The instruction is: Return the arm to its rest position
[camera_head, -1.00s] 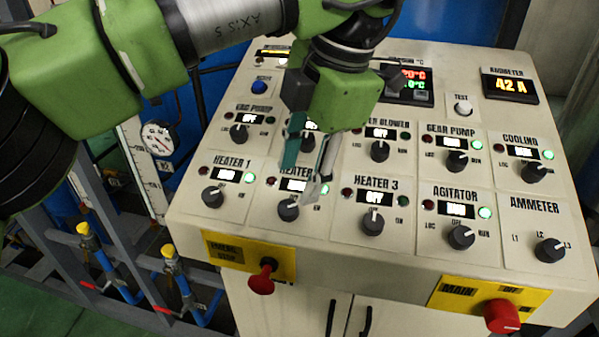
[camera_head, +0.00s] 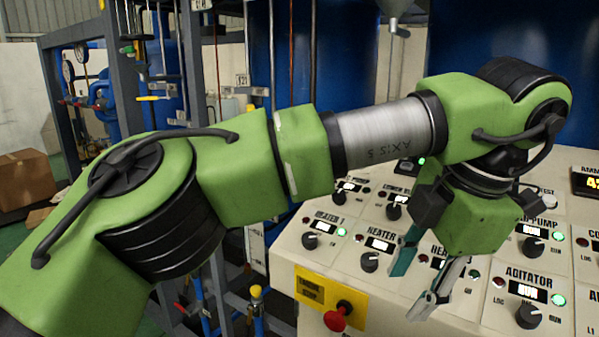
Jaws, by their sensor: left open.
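My left arm (camera_head: 235,165), green with a silver section, reaches in from the left across the picture. My left gripper (camera_head: 414,290) hangs down at its end, in front of the control panel around the Heater 2 and Heater 3 area. Its two fingers, one teal and one grey metal, are spread apart and nothing is between them. The gripper hides part of the Heater 3 controls. My right gripper does not show.
The sloped control panel (camera_head: 380,290) has several black knobs, lit displays and a red stop button (camera_head: 338,317) on a yellow plate. Blue tanks (camera_head: 310,60) and grey frames stand behind. A cardboard box (camera_head: 25,178) sits at far left.

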